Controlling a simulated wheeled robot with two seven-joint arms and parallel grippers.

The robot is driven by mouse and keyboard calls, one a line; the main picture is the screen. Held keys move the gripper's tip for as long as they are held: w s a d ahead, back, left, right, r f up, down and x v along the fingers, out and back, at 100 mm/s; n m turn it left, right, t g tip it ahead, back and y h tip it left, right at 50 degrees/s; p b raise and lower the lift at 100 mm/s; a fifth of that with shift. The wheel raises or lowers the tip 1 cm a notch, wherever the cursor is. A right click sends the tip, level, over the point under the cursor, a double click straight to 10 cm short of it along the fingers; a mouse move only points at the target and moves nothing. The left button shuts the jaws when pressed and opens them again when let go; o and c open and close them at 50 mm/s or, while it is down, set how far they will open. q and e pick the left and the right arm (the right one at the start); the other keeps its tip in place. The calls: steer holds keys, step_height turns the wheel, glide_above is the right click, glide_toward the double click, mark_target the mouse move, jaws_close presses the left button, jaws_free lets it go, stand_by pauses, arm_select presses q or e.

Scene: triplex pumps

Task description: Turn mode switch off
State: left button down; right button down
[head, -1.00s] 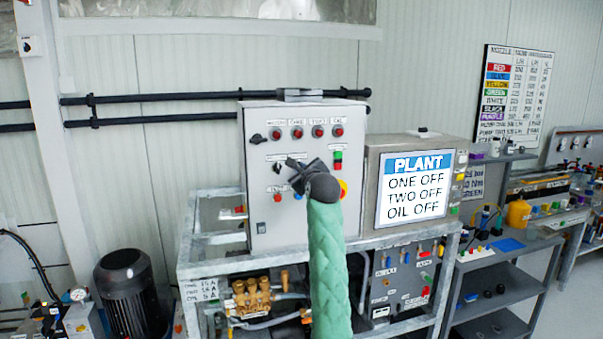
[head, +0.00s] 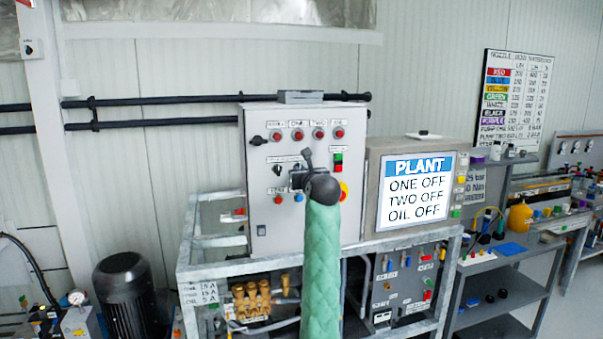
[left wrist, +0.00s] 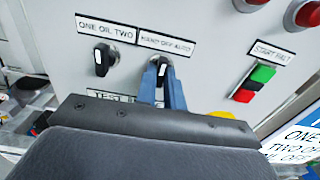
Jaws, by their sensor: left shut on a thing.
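The mode switch (left wrist: 163,68) is a black knob with a white pointer mark under the label "HAND OFF AUTO" in the left wrist view. My left gripper (left wrist: 161,82) has its blue-grey fingers on both sides of this knob and is shut on it. The mark points roughly up in that tilted view. In the head view my left gripper (head: 306,157) is at the front of the grey control cabinet (head: 263,205), and its dark body and green-sleeved arm hide part of the panel. The switch itself is mostly hidden there. My right gripper is not in view.
A second black knob (left wrist: 104,62), labelled "ONE OIL TWO", sits just left. Green and red buttons (left wrist: 251,84) are to the right. The display (head: 417,190) reads "PLANT, ONE OFF, TWO OFF, OIL OFF". Red lamps (head: 318,134) line the cabinet's top.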

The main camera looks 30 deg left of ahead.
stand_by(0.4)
arm_select(q)
steer(key=c, duration=1.5)
jaws_free()
steer(key=shift+d, duration=0.1)
